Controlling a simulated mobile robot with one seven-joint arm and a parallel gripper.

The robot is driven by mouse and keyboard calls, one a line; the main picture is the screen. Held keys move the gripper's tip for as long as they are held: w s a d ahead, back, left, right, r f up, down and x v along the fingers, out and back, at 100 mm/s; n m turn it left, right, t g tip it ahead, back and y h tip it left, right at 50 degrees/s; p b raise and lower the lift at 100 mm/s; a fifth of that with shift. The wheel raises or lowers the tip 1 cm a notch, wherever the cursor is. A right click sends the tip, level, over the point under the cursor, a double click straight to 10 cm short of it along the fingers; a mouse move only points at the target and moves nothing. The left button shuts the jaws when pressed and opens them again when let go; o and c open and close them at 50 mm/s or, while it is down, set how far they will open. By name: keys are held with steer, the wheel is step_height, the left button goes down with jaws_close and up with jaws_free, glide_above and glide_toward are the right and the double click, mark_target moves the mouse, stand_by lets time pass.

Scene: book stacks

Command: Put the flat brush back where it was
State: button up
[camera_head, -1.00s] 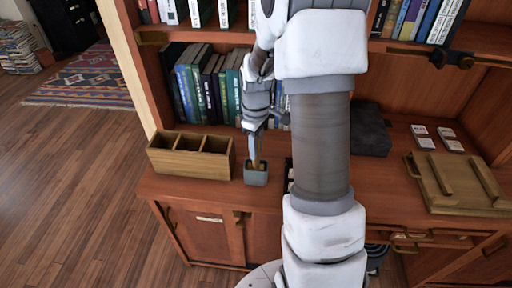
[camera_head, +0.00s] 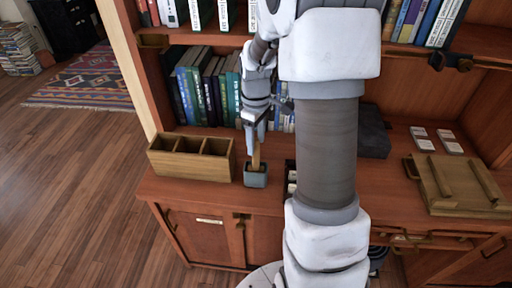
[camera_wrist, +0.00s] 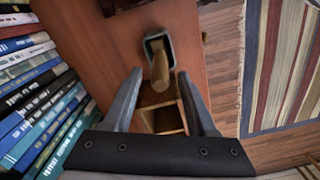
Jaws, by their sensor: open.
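The flat brush (camera_head: 256,156) stands in a small grey cup (camera_head: 256,180) on the wooden counter, with its tan handle up and its lower end hidden inside the cup. My gripper (camera_head: 254,139) is just above the cup, near the top of the handle. In the wrist view my gripper (camera_wrist: 159,76) is open, with its two fingers apart. The brush handle (camera_wrist: 160,74) rises from the grey cup (camera_wrist: 147,40) and its end shows between the fingertips, with gaps on both sides.
A three-compartment wooden box (camera_head: 190,167) stands left of the cup. Books (camera_head: 205,90) line the shelf behind. A dark block (camera_head: 373,135), small white cards (camera_head: 424,143) and a wooden tray (camera_head: 455,170) lie to the right. A rug (camera_head: 85,82) lies on the floor.

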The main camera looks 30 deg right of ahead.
step_height(320, 180, up, 8)
steer(key=shift+a+r+p, duration=0.1)
steer(key=shift+r+p, duration=0.1)
steer(key=shift+p, duration=0.15)
steer(key=s+a+r+m+t, duration=0.2)
steer(key=s+a+r, duration=0.3)
steer(key=s, duration=0.4)
steer(key=s+a+r+m+t, duration=0.3)
steer(key=s+a+r+m, duration=0.1)
steer(key=s+a, duration=0.3)
steer(key=s+r, duration=0.1)
steer(key=s, duration=0.1)
steer(key=shift+s+a+r+m+t, duration=0.15)
steer(key=shift+s+m+t, duration=0.15)
